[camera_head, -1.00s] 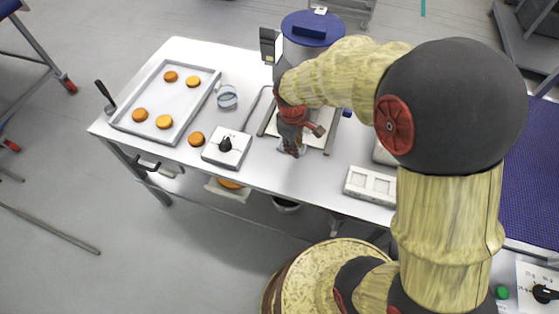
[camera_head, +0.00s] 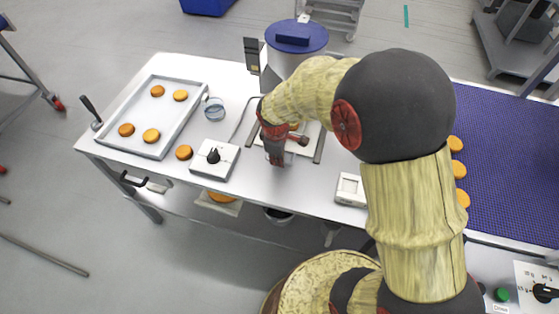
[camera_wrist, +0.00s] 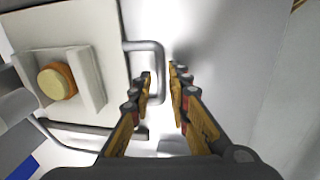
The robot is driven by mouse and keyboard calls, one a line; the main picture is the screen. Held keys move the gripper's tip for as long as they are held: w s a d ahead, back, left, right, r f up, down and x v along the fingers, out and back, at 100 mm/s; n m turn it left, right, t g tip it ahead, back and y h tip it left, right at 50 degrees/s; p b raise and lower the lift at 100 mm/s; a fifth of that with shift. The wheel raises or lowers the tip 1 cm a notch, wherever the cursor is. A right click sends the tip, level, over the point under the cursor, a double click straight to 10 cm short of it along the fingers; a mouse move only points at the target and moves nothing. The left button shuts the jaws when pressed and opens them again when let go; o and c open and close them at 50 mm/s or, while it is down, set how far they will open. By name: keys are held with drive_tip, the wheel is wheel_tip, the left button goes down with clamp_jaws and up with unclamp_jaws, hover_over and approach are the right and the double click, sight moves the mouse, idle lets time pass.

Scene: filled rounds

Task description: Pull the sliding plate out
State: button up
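The sliding plate (camera_wrist: 95,25) is pale and flat, at the left of the wrist view. It carries a light holder (camera_wrist: 93,75) with an orange-sided, cream-topped round (camera_wrist: 57,82) in it. A metal loop handle (camera_wrist: 160,60) stands off the plate's edge. My gripper (camera_wrist: 161,73) is open, with one finger on each side of the handle's bar; a gap shows between the fingertips. In the head view my gripper (camera_head: 277,158) is at the table's front side, and the plate (camera_head: 310,148) is partly hidden behind my arm.
On the table, a tray (camera_head: 200,95) with several orange rounds lies left, near a clear ring (camera_head: 214,109) and a control box (camera_head: 215,160) with a black knob. A blue conveyor (camera_head: 505,170) is on the right.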

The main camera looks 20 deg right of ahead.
drive_tip(key=shift+w+f, duration=0.1)
drive_tip(key=shift+f, duration=0.55)
drive_tip(key=shift+c, duration=0.4)
drive_tip(key=c, duration=0.4)
